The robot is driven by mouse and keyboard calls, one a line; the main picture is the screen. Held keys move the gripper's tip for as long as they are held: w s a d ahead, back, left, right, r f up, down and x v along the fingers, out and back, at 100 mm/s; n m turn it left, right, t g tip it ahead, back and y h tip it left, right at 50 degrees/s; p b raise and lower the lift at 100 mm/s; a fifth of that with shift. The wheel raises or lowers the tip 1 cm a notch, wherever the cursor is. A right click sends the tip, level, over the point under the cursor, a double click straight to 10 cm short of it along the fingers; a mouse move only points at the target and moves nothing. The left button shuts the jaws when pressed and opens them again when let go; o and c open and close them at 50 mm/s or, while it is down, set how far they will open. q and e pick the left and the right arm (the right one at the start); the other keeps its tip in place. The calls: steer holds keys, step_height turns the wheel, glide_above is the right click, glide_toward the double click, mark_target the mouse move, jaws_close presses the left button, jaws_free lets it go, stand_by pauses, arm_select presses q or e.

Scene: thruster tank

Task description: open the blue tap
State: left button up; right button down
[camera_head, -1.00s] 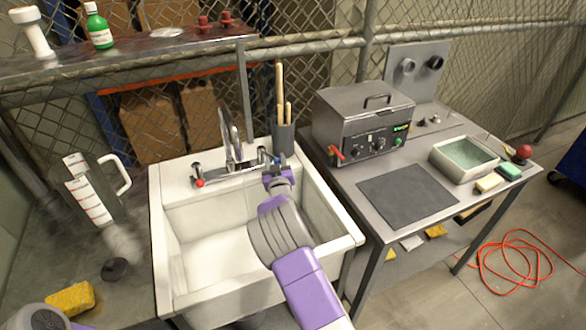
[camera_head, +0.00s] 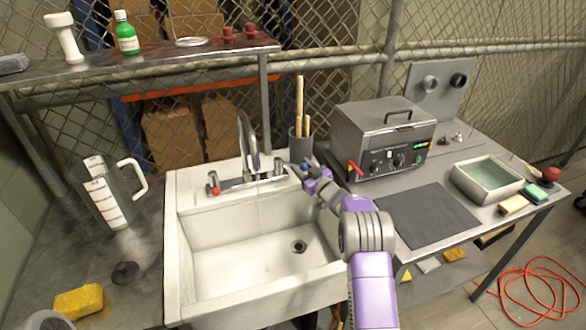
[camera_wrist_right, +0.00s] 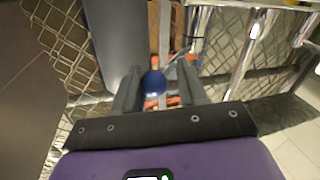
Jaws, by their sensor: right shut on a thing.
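The blue tap (camera_head: 304,167) is at the right end of the chrome faucet (camera_head: 240,183) on the back rim of the sink. Its lever points right, towards my right gripper (camera_head: 309,178). In the right wrist view, the round blue knob (camera_wrist_right: 153,84) sits between the two fingers of my right gripper (camera_wrist_right: 157,92), which is shut on it. The red tap (camera_head: 215,191) is at the left end of the faucet. A faint pale line hangs below the spout; I cannot tell for sure that it is water.
The white sink (camera_head: 174,240) is empty, with a dark drain. A grey holder (camera_head: 299,148) with wooden sticks stands close behind the blue tap. A metal bath box (camera_head: 375,135) is to the right. A measuring jug (camera_head: 110,195) and yellow sponge (camera_head: 78,301) are on the left.

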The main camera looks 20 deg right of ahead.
steer(key=shift+w+d+r, duration=0.1)
steer(key=shift+d+r, duration=0.1)
steer(key=shift+r, duration=0.1)
steer(key=c, duration=1)
jaws_free()
steer(key=o, duration=0.4)
steer(key=shift+w+f, duration=0.2)
steer(key=shift+f, duration=0.05)
steer(key=shift+s+a, duration=0.1)
steer(key=s+d+p, duration=0.1)
steer(key=s, duration=0.6)
steer(key=shift+s+d, duration=0.15)
steer(key=shift+s, duration=0.1)
